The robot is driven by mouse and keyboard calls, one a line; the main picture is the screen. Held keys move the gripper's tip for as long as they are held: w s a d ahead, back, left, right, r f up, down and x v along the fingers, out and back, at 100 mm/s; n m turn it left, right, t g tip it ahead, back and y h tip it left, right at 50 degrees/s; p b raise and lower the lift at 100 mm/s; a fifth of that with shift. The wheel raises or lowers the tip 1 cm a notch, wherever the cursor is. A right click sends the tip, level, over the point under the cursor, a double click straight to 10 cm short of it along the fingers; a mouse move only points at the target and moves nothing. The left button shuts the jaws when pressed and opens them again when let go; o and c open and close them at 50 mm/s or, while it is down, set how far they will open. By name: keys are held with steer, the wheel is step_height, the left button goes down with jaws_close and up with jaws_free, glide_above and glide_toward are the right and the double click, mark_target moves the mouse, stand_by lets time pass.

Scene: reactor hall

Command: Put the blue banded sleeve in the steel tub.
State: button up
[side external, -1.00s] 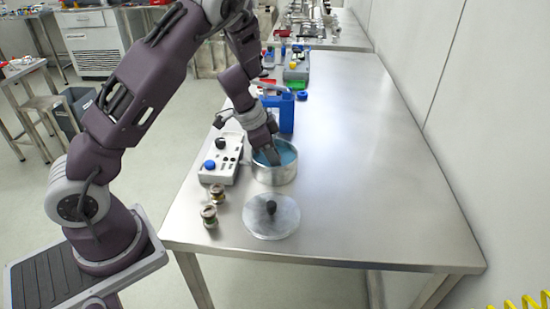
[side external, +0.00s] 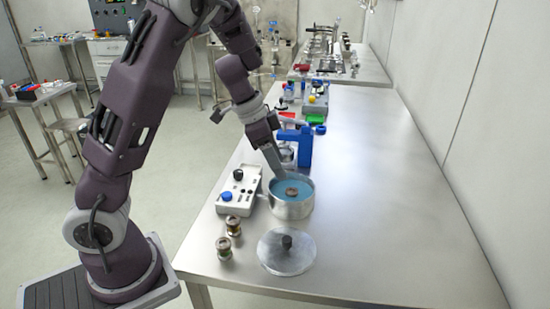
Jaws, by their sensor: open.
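The steel tub (side external: 290,211) stands on the table, open, with a blue interior. A short brownish-metal sleeve (side external: 291,192) lies inside it; its band colour is too small to tell, so I cannot confirm that it is the blue banded one. My gripper (side external: 279,172) is open, just above the tub's far left rim and apart from the sleeve. Two similar sleeves, one (side external: 233,226) behind the other (side external: 223,249), stand on the table left of the tub. The nearer one has a greenish band; the other's band is unclear.
A round steel lid (side external: 286,254) with a black knob lies in front of the tub. A white control box (side external: 239,193) sits close on its left. A blue stand (side external: 304,148) is behind it. The table's right side is clear.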

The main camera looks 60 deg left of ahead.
steer(key=w+r+n+t+y, duration=0.1)
steer(key=w+r+t, duration=0.25)
steer(key=r, duration=0.25)
steer(key=w+r+n+t+y, duration=0.1)
steer(key=w+r+n+t, duration=0.1)
steer(key=r+t, duration=0.35)
steer(key=s+a+r+n+g+y, duration=0.1)
steer(key=s+a+r+n+y, duration=0.15)
steer(key=s+r, duration=0.2)
steer(key=s+d+f+g, duration=0.1)
steer(key=s+d, duration=0.3)
steer(key=s, duration=0.4)
steer(key=s+d+f+g+h, duration=0.1)
steer(key=s+d+f+g, duration=0.1)
steer(key=s+d, duration=0.3)
steer(key=s+d+f+g+h, duration=0.1)
steer(key=s+d+g, duration=0.2)
steer(key=s, duration=0.7)
steer(key=shift+s+d+f, duration=0.2)
steer(key=shift+s+d, duration=0.1)
steer(key=shift+d, duration=0.75)
